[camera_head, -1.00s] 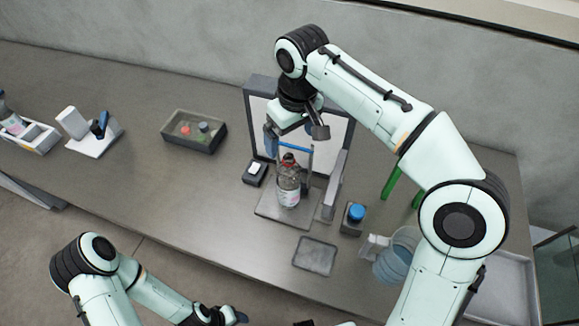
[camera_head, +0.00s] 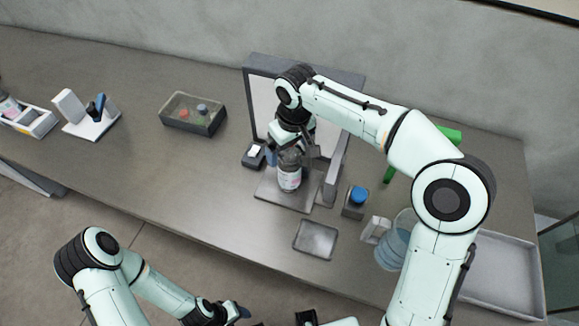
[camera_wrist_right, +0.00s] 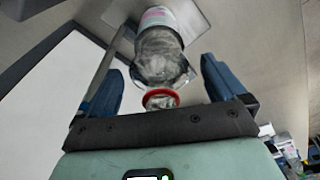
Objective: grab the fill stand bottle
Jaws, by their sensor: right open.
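The fill stand bottle (camera_head: 289,180) is clear with a white and pink label and stands upright on the stand's grey base plate (camera_head: 273,190). My right gripper (camera_head: 291,155) is over its upper part, which it partly hides. In the right wrist view, the bottle (camera_wrist_right: 160,52) with a red ring at its neck lies between the two blue fingers. The fingers are open, with gaps showing on both sides of the neck. My left gripper (camera_head: 236,312) is low in the head view, away from the bottle, and its jaws are unclear.
A framed white panel (camera_head: 262,95) stands behind the bottle, and a grey upright (camera_head: 334,172) is close on its right. A small dark device (camera_head: 253,155) is to the left. A blue-capped container (camera_head: 357,198) and a grey flat tray (camera_head: 316,240) are nearby.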

